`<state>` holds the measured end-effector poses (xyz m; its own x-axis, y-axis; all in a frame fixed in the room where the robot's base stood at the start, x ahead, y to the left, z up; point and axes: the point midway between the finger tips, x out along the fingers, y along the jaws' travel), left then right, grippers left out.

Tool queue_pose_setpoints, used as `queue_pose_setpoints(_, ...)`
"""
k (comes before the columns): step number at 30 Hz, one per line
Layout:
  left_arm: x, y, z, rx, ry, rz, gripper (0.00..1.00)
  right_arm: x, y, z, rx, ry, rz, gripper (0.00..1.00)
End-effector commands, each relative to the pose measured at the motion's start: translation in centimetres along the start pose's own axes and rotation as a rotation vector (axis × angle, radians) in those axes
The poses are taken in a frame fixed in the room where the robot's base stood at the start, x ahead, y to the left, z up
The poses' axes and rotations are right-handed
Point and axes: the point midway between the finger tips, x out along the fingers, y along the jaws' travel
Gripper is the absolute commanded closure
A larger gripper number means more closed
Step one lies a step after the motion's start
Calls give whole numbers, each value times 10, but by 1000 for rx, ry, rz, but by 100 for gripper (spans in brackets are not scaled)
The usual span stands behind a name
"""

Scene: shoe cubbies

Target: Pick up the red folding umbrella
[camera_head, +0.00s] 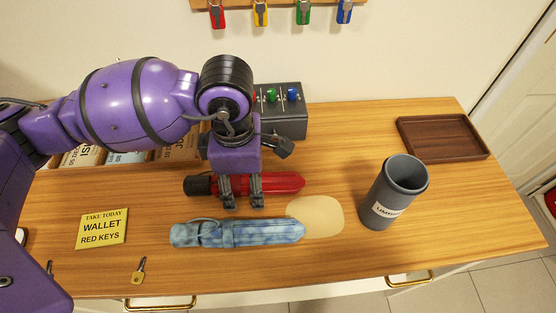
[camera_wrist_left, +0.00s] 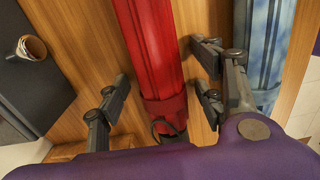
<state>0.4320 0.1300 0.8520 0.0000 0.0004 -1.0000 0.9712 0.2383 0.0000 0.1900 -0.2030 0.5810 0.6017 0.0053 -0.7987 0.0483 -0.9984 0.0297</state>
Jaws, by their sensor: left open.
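The red folding umbrella (camera_head: 284,182) lies on the wooden table, its dark handle at the left, in the head view. In the left wrist view the red umbrella (camera_wrist_left: 150,50) runs between the spread fingers. My left gripper (camera_head: 241,192) is open over the umbrella's middle and hides part of it; its fingers (camera_wrist_left: 165,95) stand on either side with gaps, not closed on it. My right gripper is not in view.
A blue patterned umbrella (camera_head: 265,232) lies just in front. A grey labelled cup (camera_head: 376,222) stands to the right, a brown tray (camera_head: 443,153) at the back right. A grey box with coloured knobs (camera_head: 288,123) stands behind. A yellow note (camera_head: 102,229) and a key (camera_head: 139,271) lie at left.

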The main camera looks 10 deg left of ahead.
Motion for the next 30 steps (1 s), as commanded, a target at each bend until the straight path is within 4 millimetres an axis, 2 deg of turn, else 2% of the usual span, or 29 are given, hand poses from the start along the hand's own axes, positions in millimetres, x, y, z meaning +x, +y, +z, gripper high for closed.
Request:
queue_pose_setpoints(1,0,-1,0,0,0,-2,38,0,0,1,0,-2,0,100)
queue_pose_setpoints(12,0,-1,0,0,0,-2,87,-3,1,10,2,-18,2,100)
queue_pose_setpoints(15,0,0,0,0,-1,-1,98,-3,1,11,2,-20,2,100)
queue_pose_setpoints(24,-3,0,0,0,-1,0,98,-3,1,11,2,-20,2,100)
queue_pose_setpoints(30,-21,0,1,2,-3,2,98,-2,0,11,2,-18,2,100)
